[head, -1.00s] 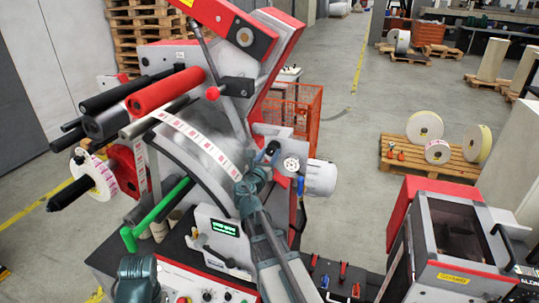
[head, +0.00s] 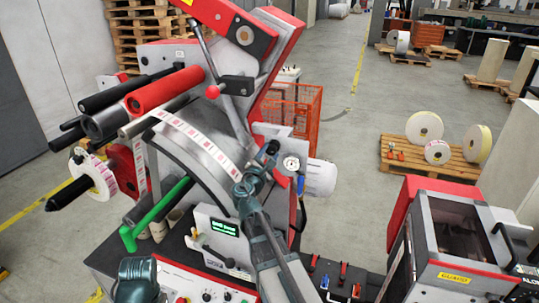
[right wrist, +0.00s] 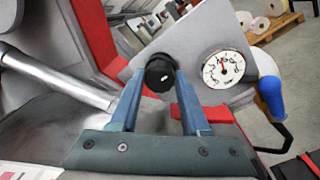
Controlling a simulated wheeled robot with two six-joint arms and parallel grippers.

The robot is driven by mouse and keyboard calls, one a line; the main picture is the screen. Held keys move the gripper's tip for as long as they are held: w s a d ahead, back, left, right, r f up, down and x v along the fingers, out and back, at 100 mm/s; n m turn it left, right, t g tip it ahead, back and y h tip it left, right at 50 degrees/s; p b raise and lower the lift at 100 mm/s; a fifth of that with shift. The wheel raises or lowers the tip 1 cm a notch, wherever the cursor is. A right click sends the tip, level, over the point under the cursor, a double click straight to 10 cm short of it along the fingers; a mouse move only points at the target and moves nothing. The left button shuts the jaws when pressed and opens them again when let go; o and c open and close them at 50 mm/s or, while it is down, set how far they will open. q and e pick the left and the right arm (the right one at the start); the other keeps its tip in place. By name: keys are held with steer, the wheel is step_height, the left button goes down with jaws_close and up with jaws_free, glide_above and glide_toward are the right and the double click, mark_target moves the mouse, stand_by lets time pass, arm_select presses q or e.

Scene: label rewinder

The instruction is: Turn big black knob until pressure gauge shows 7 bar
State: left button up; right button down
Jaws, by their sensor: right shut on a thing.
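The big black knob (right wrist: 160,74) sits on a light grey panel of the rewinder. In the right wrist view my right gripper (right wrist: 160,76) has one blue finger on each side of the knob and is shut on it. The round white pressure gauge (right wrist: 223,69) is just right of the knob. Its red needle points roughly up; the numbers are too small to read. In the head view my right gripper (head: 271,155) partly covers the knob, and the gauge (head: 291,163) shows small beside it. My left gripper cannot be made out; only a dark teal arm part shows at bottom left.
A blue-handled lever (right wrist: 270,95) stands close right of the gauge. The machine carries a red roller (head: 165,90), a green bar (head: 155,215) and a lit display (head: 224,228).

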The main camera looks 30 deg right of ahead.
steer(key=m, duration=0.5)
steer(key=shift+m, duration=0.3)
steer(key=shift+f+m+g, duration=0.1)
steer(key=shift+m+g, duration=0.2)
steer(key=shift+m, duration=2)
steer(key=shift+c, duration=1.9)
jaws_free()
steer(key=shift+s+a, duration=0.1)
steer(key=b+v, duration=0.1)
steer(key=v, duration=1.2)
steer(key=shift+a+f, duration=0.3)
